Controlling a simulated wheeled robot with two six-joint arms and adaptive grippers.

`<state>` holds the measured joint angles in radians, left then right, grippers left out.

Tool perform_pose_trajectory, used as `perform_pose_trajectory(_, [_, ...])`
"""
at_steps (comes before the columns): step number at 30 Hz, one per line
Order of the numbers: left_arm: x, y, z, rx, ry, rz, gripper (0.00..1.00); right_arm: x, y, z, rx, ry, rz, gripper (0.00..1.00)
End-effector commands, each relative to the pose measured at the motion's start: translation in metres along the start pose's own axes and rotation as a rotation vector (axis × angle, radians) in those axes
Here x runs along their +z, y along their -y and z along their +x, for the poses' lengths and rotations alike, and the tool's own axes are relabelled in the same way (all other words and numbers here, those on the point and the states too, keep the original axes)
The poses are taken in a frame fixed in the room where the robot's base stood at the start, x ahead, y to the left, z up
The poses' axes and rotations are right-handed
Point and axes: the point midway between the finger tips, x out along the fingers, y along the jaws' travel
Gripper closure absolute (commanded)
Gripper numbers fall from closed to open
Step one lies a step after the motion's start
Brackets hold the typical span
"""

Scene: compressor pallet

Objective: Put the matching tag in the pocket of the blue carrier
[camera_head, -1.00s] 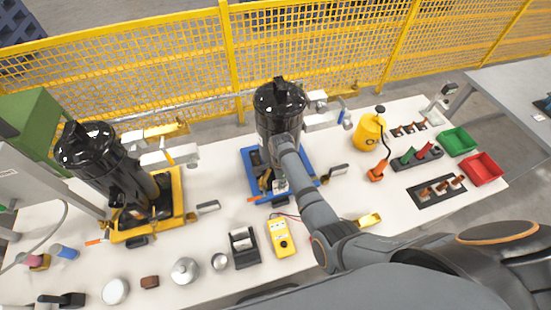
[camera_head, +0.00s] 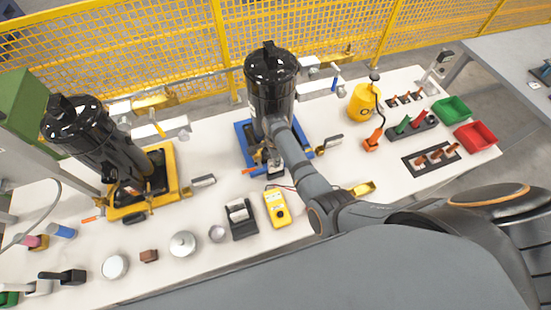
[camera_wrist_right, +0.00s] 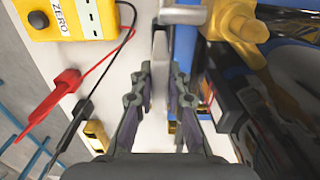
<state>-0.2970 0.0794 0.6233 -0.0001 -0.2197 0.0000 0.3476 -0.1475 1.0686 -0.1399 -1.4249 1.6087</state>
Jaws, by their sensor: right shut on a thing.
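The blue carrier (camera_head: 242,132) stands mid-table and bears a tall black compressor (camera_head: 270,85). Its blue side also shows in the right wrist view (camera_wrist_right: 185,42). My right gripper (camera_head: 272,160) is low at the carrier's front, partly hidden by my own arm. In the wrist view its fingers (camera_wrist_right: 161,85) are close together, beside the carrier's blue side. They are shut on a thin pale piece, probably the tag (camera_wrist_right: 160,55), seen nearly edge-on; its marking cannot be read. I cannot make out the pocket. My left gripper is not in view.
A yellow carrier (camera_head: 172,178) with another black compressor stands at left. A yellow meter (camera_head: 277,210) with red and black leads lies in front of the blue carrier. Green (camera_head: 452,110) and red (camera_head: 478,138) bins stand at right. A yellow mesh fence (camera_head: 130,50) runs behind.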

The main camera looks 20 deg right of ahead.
Motion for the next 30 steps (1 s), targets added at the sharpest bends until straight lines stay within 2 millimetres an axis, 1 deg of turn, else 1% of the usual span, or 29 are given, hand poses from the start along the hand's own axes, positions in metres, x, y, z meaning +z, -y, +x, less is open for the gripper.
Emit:
perform_pose_trajectory(1, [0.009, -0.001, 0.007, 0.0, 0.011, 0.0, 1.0, 0.0, 0.0, 0.008, 0.0, 0.0, 0.0, 1.0])
perform_pose_trajectory(4, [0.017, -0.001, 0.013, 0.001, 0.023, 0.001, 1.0, 0.0, 0.0, 0.018, 0.0, 0.0, 0.0, 1.0])
perform_pose_trajectory(8, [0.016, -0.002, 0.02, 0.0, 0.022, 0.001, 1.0, 0.0, 0.0, 0.029, 0.0, 0.0, 0.0, 1.0])
perform_pose_trajectory(12, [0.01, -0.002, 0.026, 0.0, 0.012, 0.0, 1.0, 0.0, 0.0, 0.038, 0.0, 0.0, 0.0, 1.0])
perform_pose_trajectory(18, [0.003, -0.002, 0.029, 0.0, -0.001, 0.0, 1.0, 0.0, 0.0, 0.043, -0.001, 0.0, 0.0, 1.0])
perform_pose_trajectory(30, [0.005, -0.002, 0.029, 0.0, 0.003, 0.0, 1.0, 0.0, 0.0, 0.044, -0.001, 0.0, 0.0, 1.0])
